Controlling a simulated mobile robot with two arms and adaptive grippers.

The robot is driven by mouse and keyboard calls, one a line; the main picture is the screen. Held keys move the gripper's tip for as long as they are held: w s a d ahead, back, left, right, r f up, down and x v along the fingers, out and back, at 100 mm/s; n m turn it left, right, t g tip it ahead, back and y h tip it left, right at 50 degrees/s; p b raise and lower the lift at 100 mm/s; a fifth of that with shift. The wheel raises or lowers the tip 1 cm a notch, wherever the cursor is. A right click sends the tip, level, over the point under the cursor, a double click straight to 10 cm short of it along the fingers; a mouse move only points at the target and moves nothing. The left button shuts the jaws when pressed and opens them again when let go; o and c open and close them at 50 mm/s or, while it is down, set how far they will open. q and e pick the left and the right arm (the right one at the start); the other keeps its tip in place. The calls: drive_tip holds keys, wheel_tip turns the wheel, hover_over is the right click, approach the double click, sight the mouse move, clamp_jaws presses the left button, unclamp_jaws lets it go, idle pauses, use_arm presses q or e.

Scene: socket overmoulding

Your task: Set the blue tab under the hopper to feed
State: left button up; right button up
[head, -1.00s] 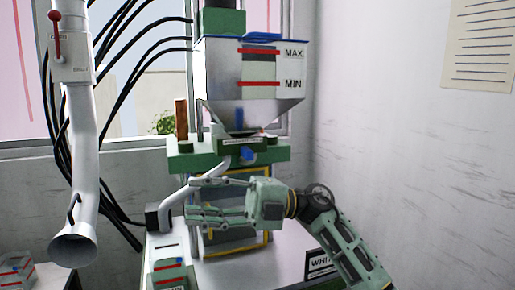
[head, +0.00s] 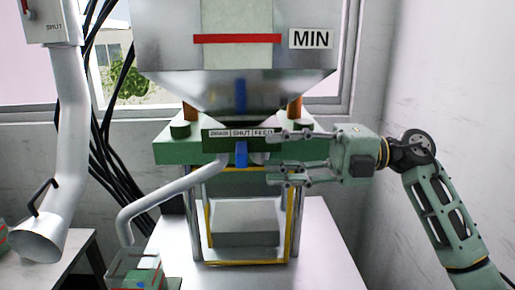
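The blue tab (head: 241,153) hangs below a dark green label strip (head: 215,135) marked DRAIN, SHUT and FEED. The tab is under the word SHUT, left of FEED. The strip sits under the grey funnel-shaped hopper (head: 165,45). My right gripper (head: 268,156) comes in from the right with its fingers pointing left. Its fingers are spread, one high and one low, with nothing between them. The fingertips are just right of the tab; contact is not visible. The upper finger covers part of the strip's right end. My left gripper is not in view.
A yellow-edged frame (head: 205,225) stands below the green plate (head: 310,150). A wide white pipe (head: 72,130) hangs at left.

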sight(242, 156)
drive_tip(key=a+p, duration=0.1)
drive_tip(key=a, duration=0.5)
drive_tip(key=shift+s+a+r+p, duration=0.1)
drive_tip(key=shift+a+p, duration=0.15)
drive_tip(key=shift+p, duration=0.05)
drive_tip(key=shift+a, duration=0.25)
drive_tip(key=c, duration=0.7)
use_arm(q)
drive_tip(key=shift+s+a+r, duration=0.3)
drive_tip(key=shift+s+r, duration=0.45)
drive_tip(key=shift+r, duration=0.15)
use_arm(e)
clamp_jaws()
